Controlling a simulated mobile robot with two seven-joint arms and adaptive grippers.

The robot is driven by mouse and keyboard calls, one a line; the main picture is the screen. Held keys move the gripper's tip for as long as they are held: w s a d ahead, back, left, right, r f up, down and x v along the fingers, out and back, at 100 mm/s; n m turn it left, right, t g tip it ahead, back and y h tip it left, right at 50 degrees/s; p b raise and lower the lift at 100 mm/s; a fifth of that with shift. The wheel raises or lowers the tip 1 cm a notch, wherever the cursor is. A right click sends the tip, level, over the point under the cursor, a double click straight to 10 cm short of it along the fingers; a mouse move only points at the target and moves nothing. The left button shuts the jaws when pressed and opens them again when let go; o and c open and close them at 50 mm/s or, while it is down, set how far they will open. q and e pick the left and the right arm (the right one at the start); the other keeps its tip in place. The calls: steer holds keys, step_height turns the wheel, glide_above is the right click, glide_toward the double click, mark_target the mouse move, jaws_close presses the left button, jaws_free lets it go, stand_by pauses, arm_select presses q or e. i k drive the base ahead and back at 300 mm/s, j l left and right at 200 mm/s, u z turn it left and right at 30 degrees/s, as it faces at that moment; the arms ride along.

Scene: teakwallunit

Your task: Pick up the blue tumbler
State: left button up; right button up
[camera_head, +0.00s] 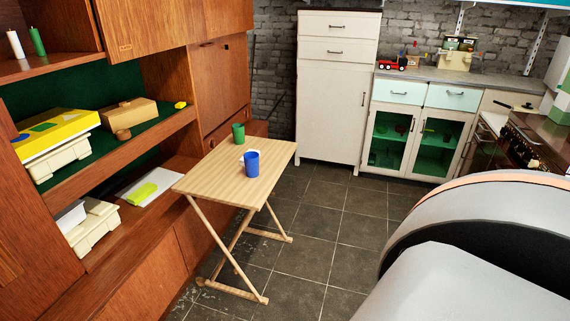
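The blue tumbler (251,162) stands upright on a small wooden folding table (214,182), right of the table's middle. A white item (242,157) sits close behind it and is partly hidden by it. Neither of my grippers is in view. A large grey and white rounded part, which seems to be my own body, fills the lower right corner.
A teak wall unit (205,85) with shelves lines the left, close to the table. A yellow-topped box (55,132) and a bright green item (142,193) lie on its shelves. A white cabinet (335,90) stands behind. The tiled floor (345,230) right of the table is clear.

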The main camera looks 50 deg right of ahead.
mark_target(252, 165)
steer(key=z, duration=1.25)
steer(key=i+l+u, duration=0.1)
steer(key=u, duration=0.35)
steer(key=l+u, duration=0.1)
steer(key=u, duration=0.3)
steer(key=i+l+u, duration=0.1)
steer(key=u, duration=0.35)
steer(key=l+u, duration=0.75)
steer(key=l, duration=0.2)
steer(key=l+u, duration=0.15)
steer(key=l, duration=0.85)
